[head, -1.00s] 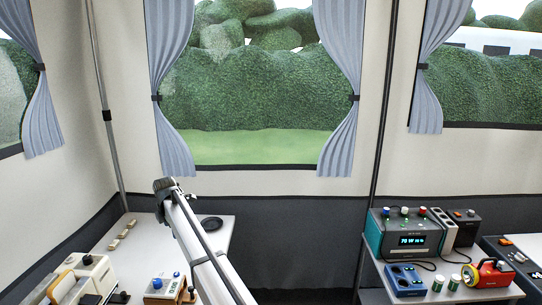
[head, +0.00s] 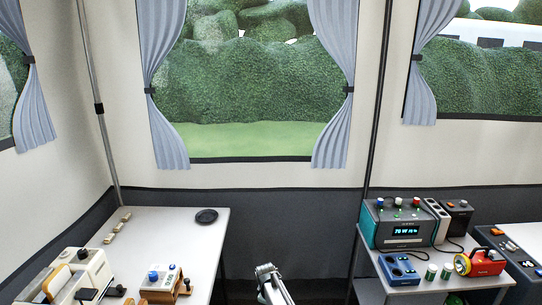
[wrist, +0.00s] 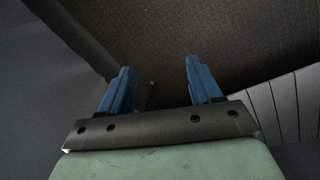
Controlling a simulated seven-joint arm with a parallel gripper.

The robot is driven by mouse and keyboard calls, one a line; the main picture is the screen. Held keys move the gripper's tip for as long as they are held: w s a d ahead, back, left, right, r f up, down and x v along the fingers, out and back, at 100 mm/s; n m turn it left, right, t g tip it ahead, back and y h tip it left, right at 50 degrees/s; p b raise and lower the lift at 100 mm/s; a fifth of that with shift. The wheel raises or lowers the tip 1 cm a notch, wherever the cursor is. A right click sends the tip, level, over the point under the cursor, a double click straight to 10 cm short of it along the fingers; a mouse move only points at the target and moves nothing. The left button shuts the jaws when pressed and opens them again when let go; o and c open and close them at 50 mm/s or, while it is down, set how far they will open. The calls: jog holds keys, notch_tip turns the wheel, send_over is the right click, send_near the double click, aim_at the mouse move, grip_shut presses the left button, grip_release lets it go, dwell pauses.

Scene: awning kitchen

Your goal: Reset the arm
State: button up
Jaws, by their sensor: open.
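My gripper (wrist: 157,85) shows in the wrist view with its two blue fingers spread apart and nothing between them. Behind the fingers are a dark textured surface and grey panels. In the head view my arm shows at the bottom centre, in the gap between the two tables; the gripper's fingers cannot be made out there.
The right table (head: 455,285) bears a teal-sided power unit (head: 400,225), a blue box (head: 398,269) and a red flashlight (head: 482,263). The floor gap between is clear.

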jog(key=s+d+f+m+g, duration=0.15)
jog(key=s+d+f, duration=0.25)
jog(key=s, duration=0.5)
jog(key=s+d+f+m+g, duration=0.1)
jog(key=s+d+f+m, duration=0.3)
jog(key=s, duration=0.4)
jog(key=s+d+f+m+g, duration=0.15)
jog(key=s+d+f, duration=0.3)
jog(key=s, duration=0.45)
jog(key=s+d+f+m+g, duration=0.1)
jog(key=s+d+m+g, duration=0.1)
jog(key=s, duration=1.1)
jog(key=s+d+f+m+g+y, duration=0.1)
jog(key=s+m, duration=0.3)
jog(key=s, duration=0.9)
jog(key=shift+s+d+g, duration=0.4)
jog(key=shift+d+g, duration=0.2)
jog(key=shift+d, duration=0.2)
